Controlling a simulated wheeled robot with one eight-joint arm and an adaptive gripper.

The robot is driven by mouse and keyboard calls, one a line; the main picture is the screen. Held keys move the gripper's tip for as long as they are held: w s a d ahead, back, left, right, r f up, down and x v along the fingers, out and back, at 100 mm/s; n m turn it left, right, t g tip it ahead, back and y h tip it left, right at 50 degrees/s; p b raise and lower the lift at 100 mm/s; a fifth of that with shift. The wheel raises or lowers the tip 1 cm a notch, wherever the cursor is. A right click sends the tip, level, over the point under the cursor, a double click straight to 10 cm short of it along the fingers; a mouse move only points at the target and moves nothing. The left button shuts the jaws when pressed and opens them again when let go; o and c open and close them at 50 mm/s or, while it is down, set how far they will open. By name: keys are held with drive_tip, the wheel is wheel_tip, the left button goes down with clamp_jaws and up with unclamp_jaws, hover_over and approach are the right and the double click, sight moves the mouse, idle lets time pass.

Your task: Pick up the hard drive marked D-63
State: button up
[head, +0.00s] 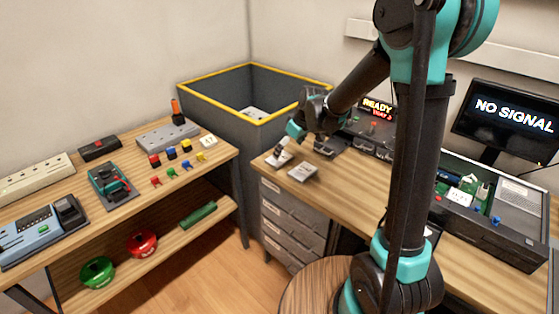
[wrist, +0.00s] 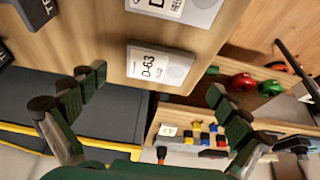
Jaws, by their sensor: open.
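The hard drive marked D-63 (wrist: 160,67) is a flat light-grey block with a white label. It lies on the wooden desk near its edge, in the upper middle of the wrist view. In the head view it appears to be the left of two light drives (head: 279,158), partly hidden by my gripper; its label is unreadable there. My gripper (wrist: 156,86) is open and empty, its dark green fingers spread to either side of the drive in the picture. In the head view my gripper (head: 291,134) hangs just above the desk's left end. No contact with the drive shows.
A second light drive (wrist: 178,8) lies close beside D-63, also seen in the head view (head: 303,172). Dark items (wrist: 36,10) lie near it. A grey bin with a yellow rim (head: 213,100) stands beyond the desk. A shelf (head: 150,195) with small tools stands left.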

sight(283, 160)
drive_tip(key=shift+x, duration=2.5)
drive_tip(key=shift+c, duration=0.5)
drive_tip(key=c, duration=1.5)
drive_tip(key=shift+r, duration=0.1)
